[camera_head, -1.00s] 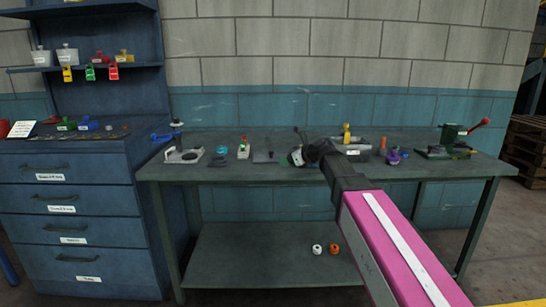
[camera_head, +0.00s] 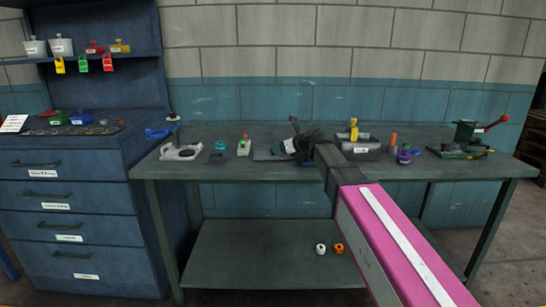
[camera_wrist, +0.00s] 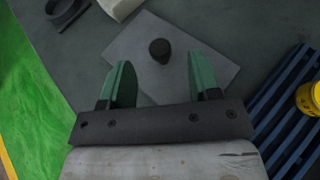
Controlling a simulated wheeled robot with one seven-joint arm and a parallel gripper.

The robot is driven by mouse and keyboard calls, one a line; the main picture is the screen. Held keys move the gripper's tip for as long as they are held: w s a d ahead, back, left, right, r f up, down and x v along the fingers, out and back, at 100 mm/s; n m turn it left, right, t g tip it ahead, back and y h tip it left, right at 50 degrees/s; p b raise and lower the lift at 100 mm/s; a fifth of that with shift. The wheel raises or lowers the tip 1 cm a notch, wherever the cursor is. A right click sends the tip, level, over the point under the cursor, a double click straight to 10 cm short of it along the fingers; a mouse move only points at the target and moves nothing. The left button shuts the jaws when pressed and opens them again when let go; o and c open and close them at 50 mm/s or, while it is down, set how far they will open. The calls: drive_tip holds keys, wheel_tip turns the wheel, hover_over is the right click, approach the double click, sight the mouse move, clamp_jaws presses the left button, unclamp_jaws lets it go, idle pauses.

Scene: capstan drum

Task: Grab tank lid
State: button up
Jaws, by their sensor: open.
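The tank lid appears to be a flat grey square plate (camera_wrist: 205,50) with a round black knob (camera_wrist: 160,50) in the wrist view. It lies on the workbench, and its lower part is hidden behind my gripper. My gripper (camera_wrist: 162,72) is open and empty, with its two green fingers over the plate. The knob shows between the fingers' lines, a little beyond the tips. I cannot tell the height of the fingers above it. In the head view the plate (camera_head: 264,155) shows only in part, with my gripper (camera_head: 290,148) over its right side.
On the bench (camera_head: 230,172), a grey bracket (camera_head: 180,152) and a green-and-red item (camera_head: 244,146) stand left of the plate. A grey block with a yellow part (camera_head: 355,143) and a green vise-like tool (camera_head: 466,142) stand right. A blue slatted piece (camera_wrist: 283,112) lies right in the wrist view.

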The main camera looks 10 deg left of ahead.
sight(257, 155)
drive_tip(key=x, duration=0.5)
clamp_jaws()
